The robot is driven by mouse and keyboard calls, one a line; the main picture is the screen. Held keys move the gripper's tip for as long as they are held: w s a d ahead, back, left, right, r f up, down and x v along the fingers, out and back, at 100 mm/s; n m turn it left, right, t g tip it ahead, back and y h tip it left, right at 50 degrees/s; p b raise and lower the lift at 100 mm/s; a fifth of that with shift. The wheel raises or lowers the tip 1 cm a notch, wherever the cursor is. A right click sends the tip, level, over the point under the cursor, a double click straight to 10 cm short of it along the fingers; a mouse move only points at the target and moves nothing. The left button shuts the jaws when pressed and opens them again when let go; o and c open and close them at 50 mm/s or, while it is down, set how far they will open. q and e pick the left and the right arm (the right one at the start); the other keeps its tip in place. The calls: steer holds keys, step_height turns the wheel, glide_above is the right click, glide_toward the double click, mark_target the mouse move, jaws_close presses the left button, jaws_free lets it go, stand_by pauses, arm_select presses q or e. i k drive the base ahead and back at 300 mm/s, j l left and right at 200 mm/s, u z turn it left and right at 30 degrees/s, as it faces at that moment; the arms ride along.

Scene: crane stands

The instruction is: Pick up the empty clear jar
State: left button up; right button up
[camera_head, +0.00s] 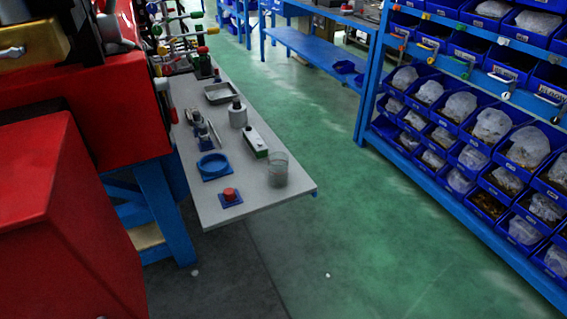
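A clear, see-through jar (277,170) stands upright near the front right part of a light grey table (255,204). It looks empty, and the table shows through its wall. Neither of my grippers shows in the head view, so nothing of mine is seen near the jar.
Red machinery (60,210) stands left. Blue bin shelves (470,130) stand right. Green floor (350,220) between is clear.

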mark_target(278, 161)
steer(key=i+l+u, duration=0.1)
steer(key=i+l, duration=0.3)
steer(key=l, duration=0.25)
steer(key=i+l+u, duration=0.25)
steer(key=i+l, duration=0.15)
steer(key=l, duration=0.25)
